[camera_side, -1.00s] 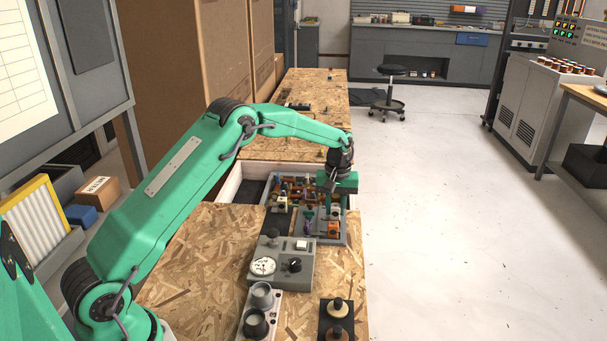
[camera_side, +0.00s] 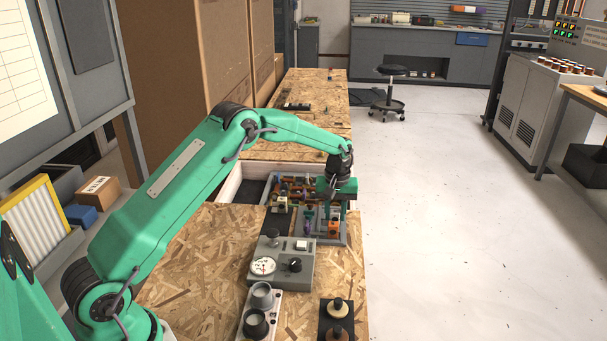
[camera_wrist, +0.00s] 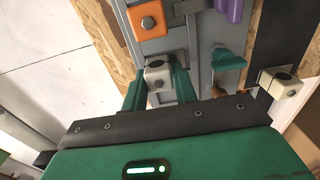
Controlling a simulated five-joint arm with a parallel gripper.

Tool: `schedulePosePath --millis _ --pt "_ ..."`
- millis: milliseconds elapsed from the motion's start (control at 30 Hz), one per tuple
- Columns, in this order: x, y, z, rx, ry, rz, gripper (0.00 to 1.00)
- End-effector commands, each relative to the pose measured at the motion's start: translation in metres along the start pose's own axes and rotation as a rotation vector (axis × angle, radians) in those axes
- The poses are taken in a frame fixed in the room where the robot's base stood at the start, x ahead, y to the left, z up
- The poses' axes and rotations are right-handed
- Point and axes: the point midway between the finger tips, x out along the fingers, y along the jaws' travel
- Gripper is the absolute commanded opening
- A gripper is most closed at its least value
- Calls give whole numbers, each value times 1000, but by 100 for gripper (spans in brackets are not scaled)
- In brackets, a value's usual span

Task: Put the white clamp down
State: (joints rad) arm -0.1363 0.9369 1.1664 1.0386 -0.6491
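The white clamp (camera_wrist: 158,74) is a small block with a dark bolt in its face. In the wrist view it sits between the two green fingers of my gripper (camera_wrist: 160,82), which close on its sides. It lies over a grey metal strip of the rack. In the side view my gripper (camera_side: 335,208) points down over the right part of the rack (camera_side: 343,239). The clamp is hard to make out there, and I cannot tell whether it touches the rack.
An orange clamp (camera_wrist: 146,22) is just beyond the white one. A purple clamp (camera_wrist: 230,8) and a teal piece (camera_wrist: 226,66) are to the right. A cream clamp (camera_wrist: 280,84) is farther right. A grey control box (camera_side: 283,262) stands in front of the rack.

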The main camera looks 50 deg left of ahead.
Motion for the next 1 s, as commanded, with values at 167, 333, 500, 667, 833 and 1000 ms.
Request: schedulePosePath --millis 167,333,500,667,833,1000 --pt "0 0 0 0 0 0 47" --pt "-1 0 0 0 0 0 47" --pt "-4 0 0 0 1 1 47" --pt "-15 0 0 0 2 2 47" --pt "-37 0 0 0 3 2 47" --pt "-65 0 -1 0 4 3 47"
